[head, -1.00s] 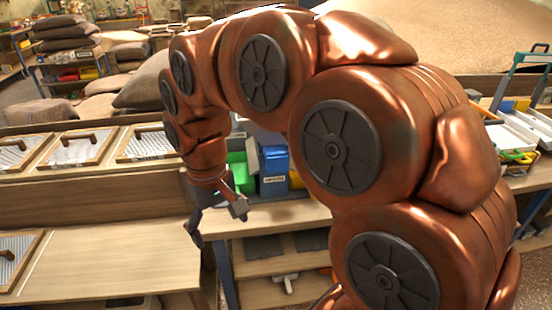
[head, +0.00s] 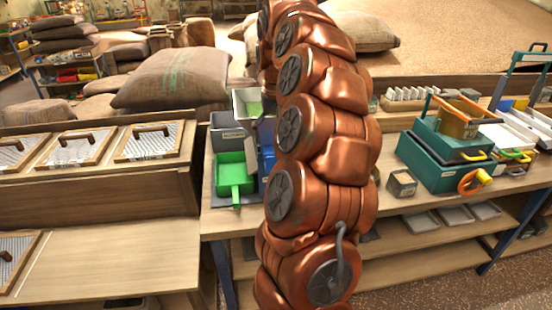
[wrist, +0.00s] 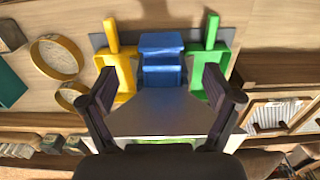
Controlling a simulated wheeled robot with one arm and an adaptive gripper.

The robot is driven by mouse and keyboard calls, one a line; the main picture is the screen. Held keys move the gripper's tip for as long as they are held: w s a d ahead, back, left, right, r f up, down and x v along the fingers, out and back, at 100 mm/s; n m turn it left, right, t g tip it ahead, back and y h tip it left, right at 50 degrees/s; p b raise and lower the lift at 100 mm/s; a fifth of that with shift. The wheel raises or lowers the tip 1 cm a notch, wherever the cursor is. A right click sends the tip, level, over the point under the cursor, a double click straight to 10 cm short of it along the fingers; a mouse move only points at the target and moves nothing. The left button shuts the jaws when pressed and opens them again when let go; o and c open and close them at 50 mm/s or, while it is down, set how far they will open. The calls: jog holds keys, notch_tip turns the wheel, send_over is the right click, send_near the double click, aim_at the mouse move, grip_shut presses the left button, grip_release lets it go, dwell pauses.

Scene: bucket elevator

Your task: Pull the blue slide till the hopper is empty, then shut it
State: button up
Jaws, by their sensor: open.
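Whether this blue part is the slide or a bin is unclear. A grey, sloping hopper-like surface (wrist: 165,112) adjoins it, with a strip of green at its lower edge. My gripper (wrist: 160,76) is open and empty, its fingers spread either side of the blue part; contact is not clear. My gripper is hidden there.
Lidded wooden bins (head: 155,142) stand left. The front left counter (head: 110,258) is bare.

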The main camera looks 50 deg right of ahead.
jog(key=shift+a+f+p, duration=0.1)
jog(key=shift+f+p, duration=0.65)
jog(key=shift+f, duration=2.9)
jog(key=c, duration=1.7)
